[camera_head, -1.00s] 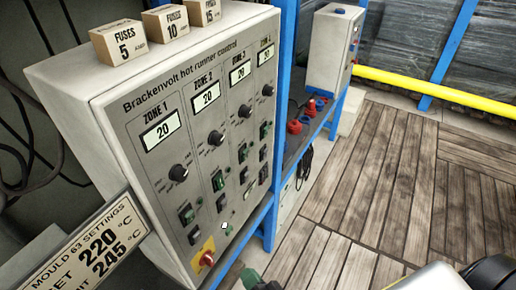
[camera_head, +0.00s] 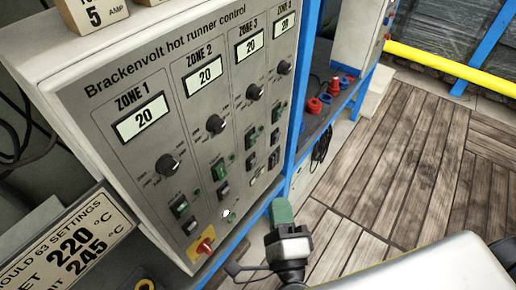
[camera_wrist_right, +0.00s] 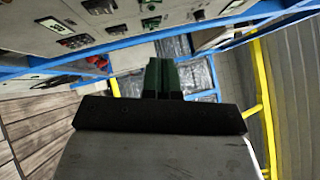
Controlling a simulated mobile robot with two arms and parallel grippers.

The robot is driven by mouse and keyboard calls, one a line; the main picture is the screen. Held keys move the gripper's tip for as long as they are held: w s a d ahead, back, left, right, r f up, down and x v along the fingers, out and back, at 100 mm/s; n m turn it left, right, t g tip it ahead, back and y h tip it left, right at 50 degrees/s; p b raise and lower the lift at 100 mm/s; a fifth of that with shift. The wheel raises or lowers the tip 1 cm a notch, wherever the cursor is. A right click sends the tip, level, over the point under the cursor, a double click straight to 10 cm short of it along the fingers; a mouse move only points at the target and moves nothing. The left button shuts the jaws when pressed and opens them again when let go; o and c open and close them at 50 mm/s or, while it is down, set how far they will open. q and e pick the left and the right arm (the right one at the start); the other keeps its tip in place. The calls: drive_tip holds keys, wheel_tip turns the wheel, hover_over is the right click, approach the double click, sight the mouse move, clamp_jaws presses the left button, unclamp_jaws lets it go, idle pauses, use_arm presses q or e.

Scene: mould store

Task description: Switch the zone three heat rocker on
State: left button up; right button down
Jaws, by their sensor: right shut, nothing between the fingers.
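The grey Brackenvolt hot runner control panel (camera_head: 110,112) fills the left and middle of the head view. Its zone three column has a display (camera_head: 249,46) reading 20, a black knob (camera_head: 254,91), and a green-topped switch (camera_head: 250,138) above a darker rocker (camera_head: 251,160). Their labels are too small to read, and I cannot tell which way they are set. My right gripper (camera_head: 282,212) is shut and empty, its green fingers to the lower right of that column, apart from the panel. The wrist view shows the same shut fingers (camera_wrist_right: 163,76). My left gripper is out of view.
A red-on-yellow rotary switch (camera_head: 204,246) sits low on the panel. A Mould 63 settings sign (camera_head: 75,240) stands at the left, a fuse block (camera_head: 85,14) on top. A blue frame (camera_head: 294,130) runs along the panel's right; open wooden floor (camera_head: 370,170) lies beyond.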

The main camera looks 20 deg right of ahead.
drive_tip(key=p, duration=0.4)
approach(254, 138)
drive_tip(key=w+d, duration=0.3)
drive_tip(key=d, duration=0.1)
drive_tip(key=w+a, duration=0.1)
drive_tip(key=w+a+r, duration=0.1)
drive_tip(key=w, duration=0.1)
drive_tip(key=shift+w+a+r+p, duration=0.15)
drive_tip(key=shift+w+a+p, duration=0.15)
drive_tip(key=shift+p, duration=0.05)
drive_tip(key=p, duration=0.2)
drive_tip(key=r+p, duration=0.1)
drive_tip(key=shift+w+a+r+n+g+p, duration=0.2)
drive_tip(key=shift+n+g+p, duration=0.1)
drive_tip(key=shift+n+p, duration=0.1)
drive_tip(key=shift+f+p, duration=0.15)
drive_tip(key=shift+p, duration=0.15)
drive_tip(key=shift+f+b, duration=0.3)
drive_tip(key=shift+b, duration=0.05)
